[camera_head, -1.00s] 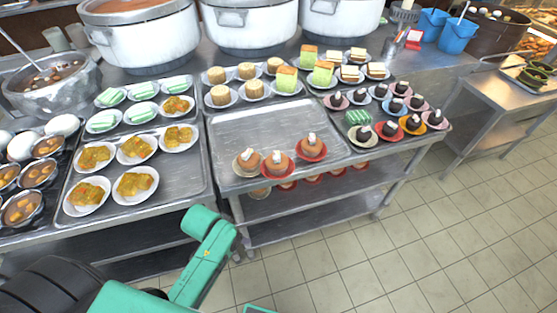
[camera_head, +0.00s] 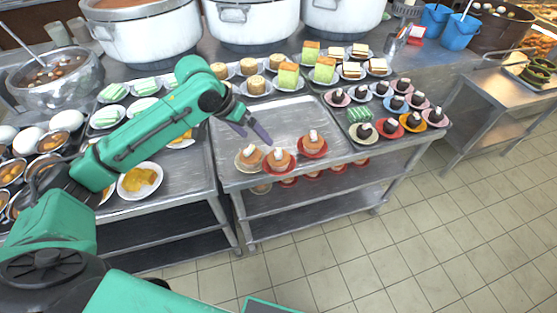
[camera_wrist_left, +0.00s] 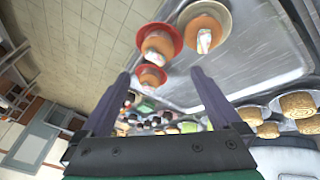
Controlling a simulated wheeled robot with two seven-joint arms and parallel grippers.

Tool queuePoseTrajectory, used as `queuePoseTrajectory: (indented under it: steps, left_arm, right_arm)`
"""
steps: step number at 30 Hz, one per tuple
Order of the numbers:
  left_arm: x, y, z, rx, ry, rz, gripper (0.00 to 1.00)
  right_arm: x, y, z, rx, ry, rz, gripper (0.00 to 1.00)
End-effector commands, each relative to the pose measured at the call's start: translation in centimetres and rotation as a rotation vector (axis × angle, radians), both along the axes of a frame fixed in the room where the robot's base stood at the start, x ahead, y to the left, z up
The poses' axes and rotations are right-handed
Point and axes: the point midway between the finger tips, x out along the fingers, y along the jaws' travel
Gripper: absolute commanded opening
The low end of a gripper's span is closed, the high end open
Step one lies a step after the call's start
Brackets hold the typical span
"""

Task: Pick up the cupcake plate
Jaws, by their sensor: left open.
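Three brown cupcakes with white tops sit on plates along the front edge of the middle tray. The left one is on a cream plate (camera_head: 240,165), the middle one on a red plate (camera_head: 279,170), the right one on another red plate (camera_head: 313,153). In the wrist view the cream plate (camera_wrist_left: 222,30) and the nearer red plate (camera_wrist_left: 146,34) show beyond my fingers, with the farther red plate (camera_wrist_left: 137,78) between the fingertips in the picture. My left gripper (camera_head: 255,138) is open and empty, above the tray just behind the cream and middle plates. My right gripper is not in view.
The metal tray (camera_head: 285,115) is bare behind the cupcakes. Plates of cakes line its back, and dark cupcakes on small plates (camera_head: 414,122) stand to the right. Yellow dishes (camera_head: 140,180) are under and beside my left arm. White stockpots (camera_head: 250,25) stand behind.

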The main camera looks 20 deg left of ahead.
Motion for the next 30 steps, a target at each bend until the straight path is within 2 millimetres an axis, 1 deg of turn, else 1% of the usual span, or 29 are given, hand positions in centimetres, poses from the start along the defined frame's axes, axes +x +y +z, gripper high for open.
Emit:
queuePoseTrajectory:
  steps: [3,7,9,11,14,16,18,21,26,27,29,30]
  left_arm:
    - [0.7,-1.3,-2.6,-0.003,0.007,-0.004,0.98]
    - [1.6,-2.4,-5.5,-0.001,0.004,-0.004,0.98]
    - [2.0,-2.8,-6.6,-0.001,0.003,-0.004,0.98]
    - [2.2,-3.0,-7.1,-0.001,0.0,-0.005,0.98]
    - [2.6,-3.7,-8.3,-0.001,0.001,-0.005,0.98]
    - [3.0,-4.4,-9.4,-0.001,0.002,-0.005,0.98]
    - [3.4,-4.9,-10.8,-0.001,0.001,-0.005,0.98]
    - [3.7,-5.1,-11.7,0.001,-0.001,-0.006,0.98]
    - [3.7,-5.1,-11.8,0.002,-0.002,-0.006,0.98]
    - [3.7,-5.1,-11.8,0.001,-0.002,-0.006,0.91]
    - [3.7,-5.1,-11.8,0.001,-0.002,-0.006,0.68]
    - [3.7,-5.1,-11.8,0.001,-0.002,-0.006,0.52]
  right_arm:
    - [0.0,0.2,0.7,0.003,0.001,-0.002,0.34]
    - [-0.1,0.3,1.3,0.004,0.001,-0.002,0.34]
    - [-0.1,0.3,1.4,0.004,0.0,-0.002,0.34]
    - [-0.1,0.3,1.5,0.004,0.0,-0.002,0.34]
    - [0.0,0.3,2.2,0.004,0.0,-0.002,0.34]
    - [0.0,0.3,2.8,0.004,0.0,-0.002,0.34]
    - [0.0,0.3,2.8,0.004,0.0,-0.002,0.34]
    - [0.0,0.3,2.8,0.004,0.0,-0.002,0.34]
    - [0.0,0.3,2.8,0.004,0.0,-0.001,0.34]
    - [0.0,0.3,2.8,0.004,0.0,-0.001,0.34]
    - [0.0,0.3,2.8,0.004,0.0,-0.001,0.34]
    - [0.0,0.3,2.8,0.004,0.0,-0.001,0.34]
